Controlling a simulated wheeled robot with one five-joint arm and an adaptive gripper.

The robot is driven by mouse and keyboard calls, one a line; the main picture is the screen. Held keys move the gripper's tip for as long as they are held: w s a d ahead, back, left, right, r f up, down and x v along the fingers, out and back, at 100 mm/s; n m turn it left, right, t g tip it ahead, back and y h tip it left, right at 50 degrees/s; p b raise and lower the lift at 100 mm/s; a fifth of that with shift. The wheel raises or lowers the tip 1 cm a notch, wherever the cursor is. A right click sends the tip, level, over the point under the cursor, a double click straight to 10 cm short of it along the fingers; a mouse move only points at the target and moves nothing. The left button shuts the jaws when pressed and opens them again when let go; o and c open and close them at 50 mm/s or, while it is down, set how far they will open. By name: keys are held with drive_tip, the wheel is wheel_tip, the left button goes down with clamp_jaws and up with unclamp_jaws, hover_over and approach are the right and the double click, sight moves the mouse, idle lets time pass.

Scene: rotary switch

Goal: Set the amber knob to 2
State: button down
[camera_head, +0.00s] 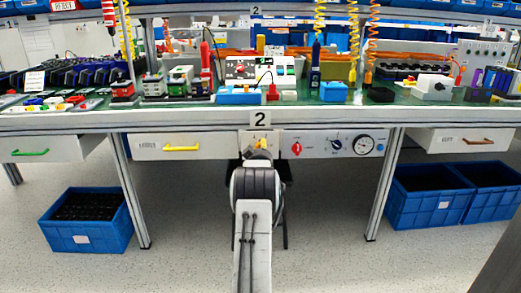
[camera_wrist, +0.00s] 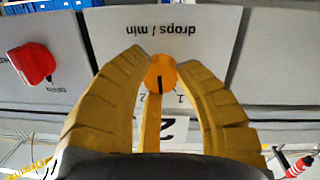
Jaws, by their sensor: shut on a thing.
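The amber knob (camera_wrist: 160,75) sits on the grey panel marked "drops / min", which appears upside down in the wrist view. Its dark mark points down in the picture, between a small "2" at lower left and a small "1" at lower right. My gripper (camera_wrist: 163,62) has its yellow fingers closed around the knob, one on each side, with a third finger below it. In the head view my gripper (camera_head: 262,146) is at the panel under the table edge, and my arm hides most of the knob.
A red knob (camera_head: 297,148) is just right of my gripper, then a dark blue knob (camera_head: 336,145) and a round gauge (camera_head: 364,144). A drawer with a yellow handle (camera_head: 181,148) is to the left. The crowded table (camera_head: 330,116) is above; blue crates (camera_head: 87,222) stand on the floor.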

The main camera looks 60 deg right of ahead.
drive_tip(key=shift+r+m, duration=0.1)
drive_tip(key=shift+m, duration=0.8)
drive_tip(key=shift+w, duration=0.1)
drive_tip(key=c, duration=0.8)
unclamp_jaws()
drive_tip(key=shift+c, duration=0.2)
drive_tip(key=shift+a, duration=0.15)
drive_tip(key=v, duration=1.1)
drive_tip(key=shift+s+a, duration=0.2)
drive_tip(key=shift+a, duration=0.15)
drive_tip(key=shift+s+r, duration=0.1)
